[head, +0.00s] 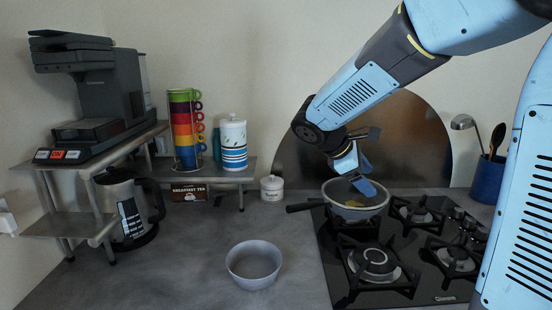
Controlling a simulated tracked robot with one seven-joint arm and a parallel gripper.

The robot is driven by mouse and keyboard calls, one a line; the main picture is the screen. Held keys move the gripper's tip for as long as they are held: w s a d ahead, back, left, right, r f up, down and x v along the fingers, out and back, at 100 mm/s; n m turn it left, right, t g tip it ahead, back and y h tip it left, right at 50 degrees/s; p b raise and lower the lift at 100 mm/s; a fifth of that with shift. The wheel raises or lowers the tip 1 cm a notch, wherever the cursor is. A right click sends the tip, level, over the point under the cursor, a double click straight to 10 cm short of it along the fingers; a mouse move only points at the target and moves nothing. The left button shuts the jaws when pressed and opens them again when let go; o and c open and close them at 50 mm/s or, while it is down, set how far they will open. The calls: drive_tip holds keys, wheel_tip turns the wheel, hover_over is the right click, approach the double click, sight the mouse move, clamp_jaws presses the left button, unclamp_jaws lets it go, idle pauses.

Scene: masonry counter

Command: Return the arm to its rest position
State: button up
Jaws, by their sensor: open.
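My gripper (362,180) hangs at the end of my blue and grey arm, over the grey pan (342,212) at the back left of the stove. Its blue fingers are open, and one fingertip appears just above or within the pan's rim. I cannot tell whether it touches the pan. Something yellowish lies inside the pan, partly hidden by the gripper. The pan's dark handle points left over the counter.
The black gas hob (412,285) has several burners. A grey bowl (254,266) stands on the counter, with a small white jar (272,188) behind it. A blue utensil holder (487,180) stands right. A coffee machine (95,85), mugs (187,130) and kettle (128,205) are left.

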drive_tip(key=s+d+r+m+t+y, duration=0.1)
drive_tip(key=s+r+m+t+y, duration=0.1)
drive_tip(key=s+m+y, duration=0.6)
drive_tip(key=shift+s+r+m+t+y, duration=0.3)
drive_tip(key=shift+s+m+t, duration=0.4)
drive_tip(key=shift+s+m, duration=4)
drive_tip(key=s+n, duration=0.3)
drive_tip(key=shift+d, duration=0.1)
